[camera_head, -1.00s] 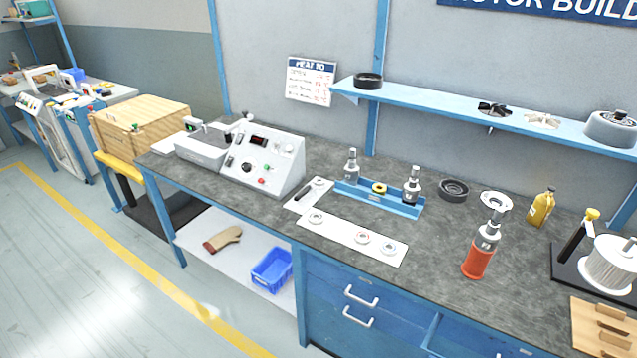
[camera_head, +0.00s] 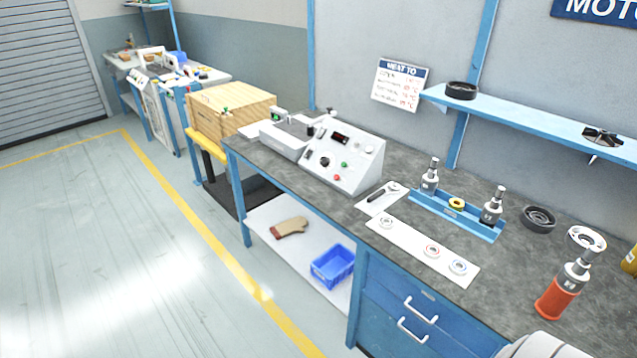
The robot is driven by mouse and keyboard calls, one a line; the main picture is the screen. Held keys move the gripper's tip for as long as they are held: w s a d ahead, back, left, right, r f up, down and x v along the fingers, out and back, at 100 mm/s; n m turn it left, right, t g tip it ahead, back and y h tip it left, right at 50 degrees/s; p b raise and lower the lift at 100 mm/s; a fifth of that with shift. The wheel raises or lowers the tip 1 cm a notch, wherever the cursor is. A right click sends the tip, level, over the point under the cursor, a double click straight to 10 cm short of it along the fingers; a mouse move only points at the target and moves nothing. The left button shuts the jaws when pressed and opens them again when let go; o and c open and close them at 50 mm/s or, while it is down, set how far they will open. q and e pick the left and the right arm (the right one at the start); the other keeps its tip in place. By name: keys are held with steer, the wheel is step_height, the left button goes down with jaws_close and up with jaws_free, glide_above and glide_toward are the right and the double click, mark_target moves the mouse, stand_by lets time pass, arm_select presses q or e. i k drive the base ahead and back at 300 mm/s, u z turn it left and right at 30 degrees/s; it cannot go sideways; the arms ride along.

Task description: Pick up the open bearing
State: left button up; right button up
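Three small ring bearings lie in a row on a white strip (camera_head: 408,238) on the bench. The left one (camera_head: 386,221) looks plain grey, the middle one (camera_head: 431,250) shows a reddish ring, and the right one (camera_head: 458,267) shows a bluish ring. They are too small to tell surely which is the open one. Neither gripper shows. A white rounded piece at the bottom right edge is probably part of my arm.
A control box (camera_head: 345,160) stands left of the strip. A blue tray (camera_head: 455,217) with metal tools is behind it. A red-handled tool (camera_head: 560,290) stands to the right. A blue bin (camera_head: 333,265) and a glove (camera_head: 289,228) lie on the lower shelf.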

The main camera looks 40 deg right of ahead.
mark_target(393, 187)
steer(key=u, duration=0.35)
steer(key=i, duration=2.3)
steer(key=z, duration=2.4)
